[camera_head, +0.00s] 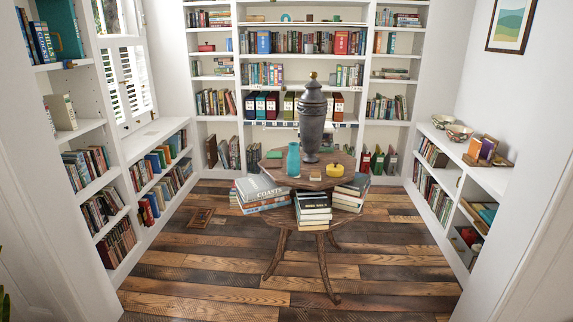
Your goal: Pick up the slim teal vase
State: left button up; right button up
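The slim teal vase (293,160) stands upright near the left edge of the round wooden table's top (290,182). A tall dark lidded urn (312,125) stands behind it and to its right, with a small visible gap at the vase's neck. A small green item (274,154) lies on the left of the vase. Neither of my grippers is in view.
A yellow round container (335,170) and a small tan block (315,176) sit on the tabletop. Book stacks (314,208) crowd the table's lower shelf. White bookshelves (460,172) line three sides. The plank floor (200,285) in front is clear.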

aim_at(292, 159)
jog(key=i+l+u, duration=0.15)
jog(key=i+l, duration=0.3)
jog(key=i+l+u, duration=0.15)
jog(key=i+l, duration=0.25)
jog(key=l, duration=0.15)
jog(key=i+l+u, duration=0.1)
jog(key=i+l, duration=0.3)
jog(key=l, duration=0.15)
